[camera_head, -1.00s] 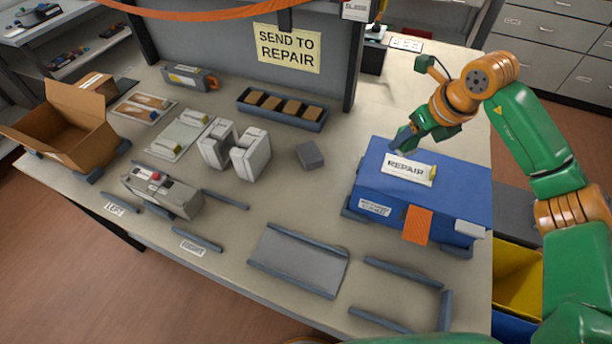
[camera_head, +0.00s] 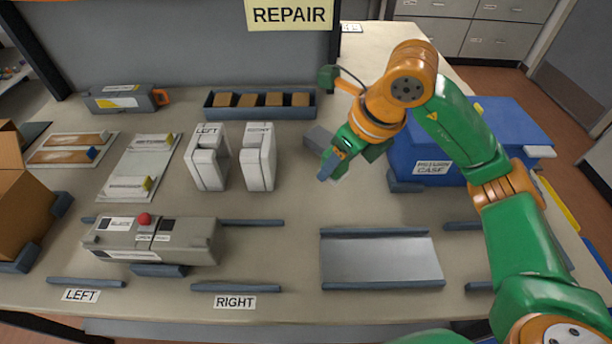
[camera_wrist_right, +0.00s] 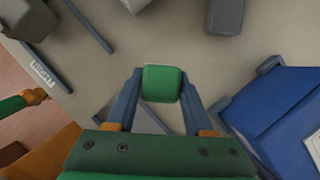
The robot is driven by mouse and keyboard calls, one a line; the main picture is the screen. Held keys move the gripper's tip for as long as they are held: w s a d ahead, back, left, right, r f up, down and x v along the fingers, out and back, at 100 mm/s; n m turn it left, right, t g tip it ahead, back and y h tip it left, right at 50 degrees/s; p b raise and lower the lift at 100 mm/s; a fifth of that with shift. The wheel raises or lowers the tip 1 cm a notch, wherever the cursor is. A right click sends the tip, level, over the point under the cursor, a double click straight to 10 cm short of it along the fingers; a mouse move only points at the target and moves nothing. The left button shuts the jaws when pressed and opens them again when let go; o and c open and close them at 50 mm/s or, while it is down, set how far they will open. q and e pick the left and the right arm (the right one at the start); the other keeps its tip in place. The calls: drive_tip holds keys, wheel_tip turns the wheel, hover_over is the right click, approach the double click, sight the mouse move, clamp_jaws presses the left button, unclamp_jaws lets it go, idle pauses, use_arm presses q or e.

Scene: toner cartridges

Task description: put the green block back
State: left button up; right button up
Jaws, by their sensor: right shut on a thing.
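The green block (camera_wrist_right: 162,84) shows in the right wrist view, between the two grey fingers of my right gripper (camera_wrist_right: 161,78). The gripper is shut on it. In the wrist view the blue case (camera_wrist_right: 275,105) is at the right and bare table lies behind the green block. My left gripper is not in view.
White LEFT (camera_head: 207,160) and RIGHT (camera_head: 258,157) units stand left of my gripper. A grey device with a red button (camera_head: 150,240) is front left. A blue-grey tray of brown blocks (camera_head: 260,108) is behind. A grey plate between rails (camera_head: 380,262) lies in front.

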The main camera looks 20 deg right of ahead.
drive_tip(key=p, duration=0.1)
approach(307, 180)
drive_tip(key=shift+w+a+f, duration=0.25)
drive_tip(key=shift+w+f, duration=0.05)
drive_tip(key=shift+f, duration=0.15)
drive_tip(key=shift+w+a+f, duration=0.25)
drive_tip(key=shift+w+f, duration=0.05)
drive_tip(key=shift+f, duration=0.15)
drive_tip(key=x, duration=0.1)
drive_tip(key=p+x, duration=0.1)
drive_tip(key=x, duration=0.1)
drive_tip(key=shift+s+d+f, duration=0.15)
drive_tip(key=shift+d+f, duration=0.1)
drive_tip(key=shift+f, duration=0.3)
drive_tip(key=shift+f, duration=0.2)
drive_tip(key=o, duration=1.2)
drive_tip(key=shift+r, duration=0.1)
